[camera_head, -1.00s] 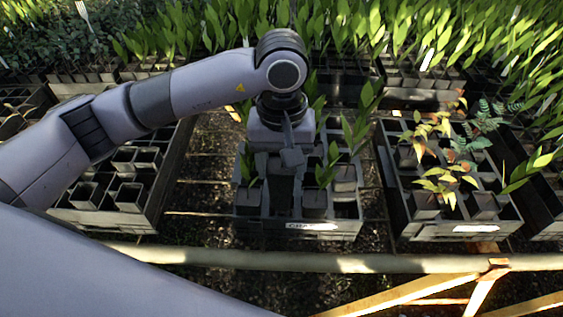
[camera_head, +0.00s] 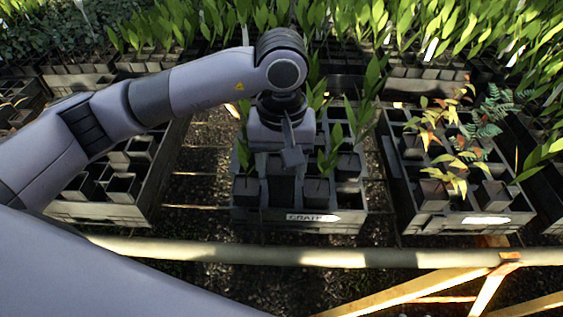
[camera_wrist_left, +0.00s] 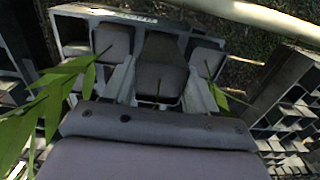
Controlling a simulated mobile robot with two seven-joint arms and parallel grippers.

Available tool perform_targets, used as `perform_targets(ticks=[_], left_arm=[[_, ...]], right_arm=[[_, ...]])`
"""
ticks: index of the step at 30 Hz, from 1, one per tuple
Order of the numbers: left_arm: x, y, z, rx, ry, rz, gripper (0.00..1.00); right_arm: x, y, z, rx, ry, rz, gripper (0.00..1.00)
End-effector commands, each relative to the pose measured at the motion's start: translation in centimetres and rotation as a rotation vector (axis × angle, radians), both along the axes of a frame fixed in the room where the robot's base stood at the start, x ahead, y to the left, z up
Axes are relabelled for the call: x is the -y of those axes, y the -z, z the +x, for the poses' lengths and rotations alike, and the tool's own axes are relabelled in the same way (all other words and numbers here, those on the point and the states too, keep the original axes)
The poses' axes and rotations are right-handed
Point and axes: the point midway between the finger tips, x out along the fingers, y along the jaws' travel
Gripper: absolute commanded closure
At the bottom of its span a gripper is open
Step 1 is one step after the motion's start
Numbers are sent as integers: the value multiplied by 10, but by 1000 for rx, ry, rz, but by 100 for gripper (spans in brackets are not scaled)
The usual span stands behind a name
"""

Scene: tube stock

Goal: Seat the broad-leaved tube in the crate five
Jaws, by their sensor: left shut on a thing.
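My left gripper (camera_wrist_left: 158,88) points down over the front row of the middle crate (camera_head: 262,218). It is shut on a dark square tube (camera_wrist_left: 160,68), seen between its two fingers in the left wrist view. The tube also shows below the gripper in the head view (camera_head: 281,190), between two neighbouring tubes (camera_head: 246,188) (camera_head: 316,190). Its foliage is mostly hidden by the gripper. Whether its base rests on the crate floor cannot be told. The crate's white label (camera_head: 312,217) reads "CRATE"; its number is not legible. My right gripper is out of view.
Leafy plants stand in the middle crate close around the gripper. A crate (camera_head: 100,213) with empty tubes is at left; one (camera_head: 460,222) with reddish plants is at right. A pale rail (camera_head: 300,257) runs in front. Dense potted seedlings fill the back.

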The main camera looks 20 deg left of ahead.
Motion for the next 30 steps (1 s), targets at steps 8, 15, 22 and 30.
perform_targets(ticks=[8, 15, 22, 30], left_arm=[[0, 13, 0, 2, 0, 1, 97], [0, 23, 0, 2, 0, 1, 97], [0, 32, 0, 2, 0, 1, 97], [0, 43, 0, 1, 0, 0, 97]], right_arm=[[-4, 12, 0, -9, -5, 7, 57], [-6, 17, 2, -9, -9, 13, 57], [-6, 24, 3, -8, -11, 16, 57], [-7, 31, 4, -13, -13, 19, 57]])
